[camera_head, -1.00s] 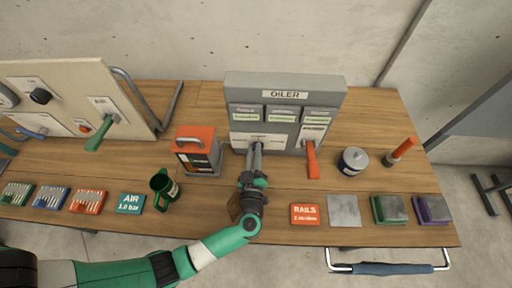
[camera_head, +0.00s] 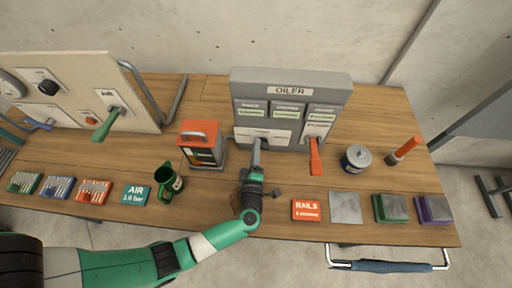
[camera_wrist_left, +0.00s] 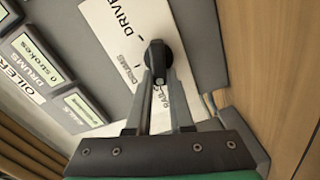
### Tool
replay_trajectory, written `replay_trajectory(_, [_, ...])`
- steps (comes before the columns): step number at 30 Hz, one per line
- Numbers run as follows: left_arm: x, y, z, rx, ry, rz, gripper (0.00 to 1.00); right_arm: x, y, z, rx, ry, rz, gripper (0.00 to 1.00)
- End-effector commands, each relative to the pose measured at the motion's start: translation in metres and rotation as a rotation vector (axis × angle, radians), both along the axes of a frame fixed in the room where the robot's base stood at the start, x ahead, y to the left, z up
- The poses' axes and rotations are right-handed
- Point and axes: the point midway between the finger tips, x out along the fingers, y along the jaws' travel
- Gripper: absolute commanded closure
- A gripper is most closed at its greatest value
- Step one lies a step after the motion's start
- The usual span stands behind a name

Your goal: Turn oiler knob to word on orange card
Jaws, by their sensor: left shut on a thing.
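The grey oiler box (camera_head: 290,92) stands at the back of the bench. Its white selector plate (camera_wrist_left: 110,25) reads DRIVE, DRUMS and RAILS in the left wrist view. The black oiler knob (camera_wrist_left: 157,55) sits on this plate. My left gripper (camera_head: 257,146) reaches the box front from below, and in the left wrist view its fingers (camera_wrist_left: 158,80) are shut on the knob. The fingers partly cover the knob and plate, so its exact pointing is hard to tell. The orange card (camera_head: 306,210) reads RAILS, with a smaller line below. My right gripper is not in view.
An orange lever (camera_head: 315,157) hangs at the oiler's right front. A round tin (camera_head: 356,159) stands right. Cards and blocks line the front edge.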

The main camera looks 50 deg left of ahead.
Motion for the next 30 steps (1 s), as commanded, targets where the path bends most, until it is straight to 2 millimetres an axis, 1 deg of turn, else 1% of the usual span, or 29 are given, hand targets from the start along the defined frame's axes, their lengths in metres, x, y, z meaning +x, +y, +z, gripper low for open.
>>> replay_trajectory(14, [-0.0001,0.0001,-0.0002,-0.011,-0.011,0.0,1.0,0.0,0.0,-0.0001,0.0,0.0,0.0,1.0])
replay_trajectory(15, [0.0,0.0,-0.0002,-0.011,-0.011,0.0,0.73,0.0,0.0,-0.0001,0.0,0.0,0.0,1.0])
replay_trajectory(19, [0.0,0.0,-0.0002,-0.011,-0.011,0.0,0.5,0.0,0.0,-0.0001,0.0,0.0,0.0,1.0])
replay_trajectory(27, [-0.0003,-0.0003,-0.0001,-0.01,-0.01,0.0,0.5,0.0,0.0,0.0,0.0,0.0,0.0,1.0])
replay_trajectory(30, [-0.0039,-0.005,0.0004,-0.01,-0.009,-0.002,0.5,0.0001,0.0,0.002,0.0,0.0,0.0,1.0])
